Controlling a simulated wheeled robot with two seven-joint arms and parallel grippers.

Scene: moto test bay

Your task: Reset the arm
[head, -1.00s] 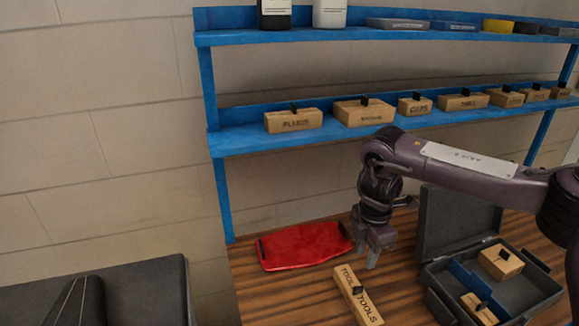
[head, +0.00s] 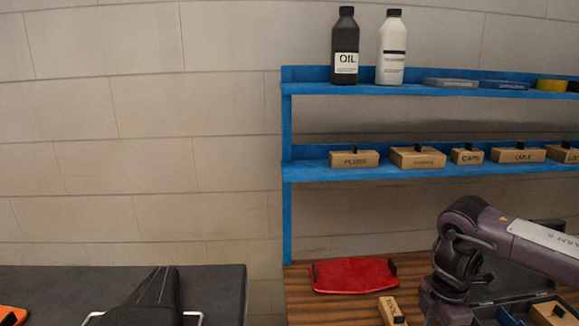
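My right arm comes in from the right, dark purple-grey with a white label, and bends downward over the workbench. Its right gripper (head: 432,312) hangs at the bottom edge of the view, close to the wooden TOOLS box and right of the red tray. The fingertips are cut off or too dark to read, so I cannot tell whether it is open or holding anything. My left arm and gripper are out of view.
The red tray (head: 354,275) and a wooden TOOLS box (head: 392,311) lie on the workbench (head: 303,298). An open grey case (head: 508,295) sits behind my arm. Blue shelves (head: 300,174) hold labelled boxes, an oil bottle (head: 345,48) and a white bottle (head: 392,50).

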